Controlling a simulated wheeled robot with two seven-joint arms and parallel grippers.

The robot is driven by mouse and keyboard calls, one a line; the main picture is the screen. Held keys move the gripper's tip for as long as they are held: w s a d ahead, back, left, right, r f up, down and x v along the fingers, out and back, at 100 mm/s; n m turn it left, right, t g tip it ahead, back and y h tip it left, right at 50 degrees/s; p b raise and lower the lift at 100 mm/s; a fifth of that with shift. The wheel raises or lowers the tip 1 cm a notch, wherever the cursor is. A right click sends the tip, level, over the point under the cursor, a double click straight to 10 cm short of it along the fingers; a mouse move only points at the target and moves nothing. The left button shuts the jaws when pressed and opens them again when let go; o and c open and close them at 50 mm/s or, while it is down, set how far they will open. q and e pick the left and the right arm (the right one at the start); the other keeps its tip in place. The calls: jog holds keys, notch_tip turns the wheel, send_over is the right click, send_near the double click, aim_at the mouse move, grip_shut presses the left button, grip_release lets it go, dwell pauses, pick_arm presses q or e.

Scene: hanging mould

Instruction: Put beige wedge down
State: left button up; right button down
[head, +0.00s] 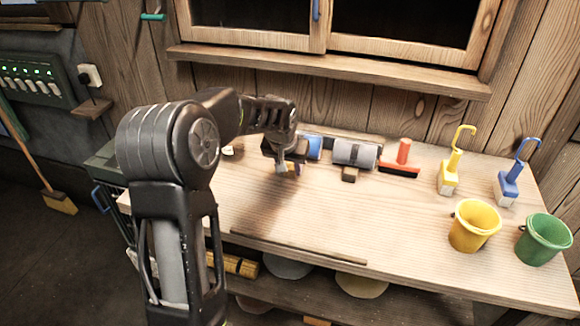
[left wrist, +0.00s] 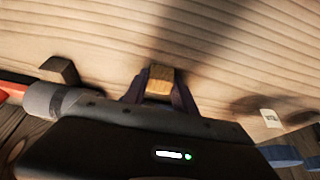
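A small beige wooden wedge (left wrist: 159,83) sits between the two dark fingers of my left gripper (left wrist: 158,88) in the left wrist view. The fingers are shut on it, one on each side. In the head view my left gripper (head: 287,168) points down over the back left part of the wooden table (head: 300,205), and the wedge is mostly hidden by the fingers. I cannot tell whether the wedge touches the tabletop. My right gripper is not in view.
Hooked brushes, a yellow bucket (head: 474,226) and a green bucket (head: 543,240) are farther right. The table's front middle is clear.

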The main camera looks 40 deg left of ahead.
pick_arm(q)
jog(key=o, duration=0.4)
jog(key=shift+r, duration=0.1)
jog(key=shift+r, duration=0.2)
jog(key=v, duration=1.1)
jog(key=shift+s+d+r+b, duration=0.1)
jog(key=shift+s+r+b, duration=0.05)
jog(key=shift+r+b, duration=0.25)
